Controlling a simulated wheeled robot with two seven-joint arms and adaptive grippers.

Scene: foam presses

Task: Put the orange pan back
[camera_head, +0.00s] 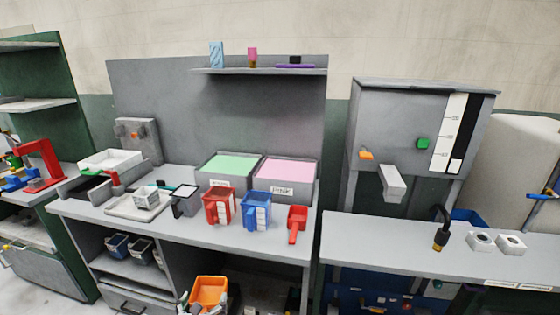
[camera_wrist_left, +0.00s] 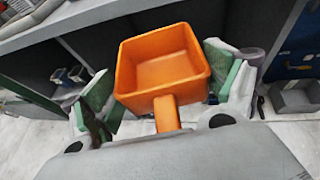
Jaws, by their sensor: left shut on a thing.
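The orange pan (camera_head: 208,291) is at the bottom of the head view, low in front of the workbench. In the left wrist view the square, empty orange pan (camera_wrist_left: 166,70) has its stubby handle toward my wrist. My left gripper (camera_wrist_left: 166,88) has its green-padded fingers on either side of the pan and is shut on it. In the head view the left gripper (camera_head: 205,306) is partly cut off by the bottom edge. My right gripper is not in view.
The workbench (camera_head: 270,250) holds a red jug (camera_head: 216,206), a blue jug (camera_head: 256,210), a small red pan (camera_head: 297,222), and bins of green (camera_head: 229,167) and pink (camera_head: 286,171) material. Beneath is a shelf with dark containers (camera_head: 118,246). A grey press (camera_head: 410,130) stands right.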

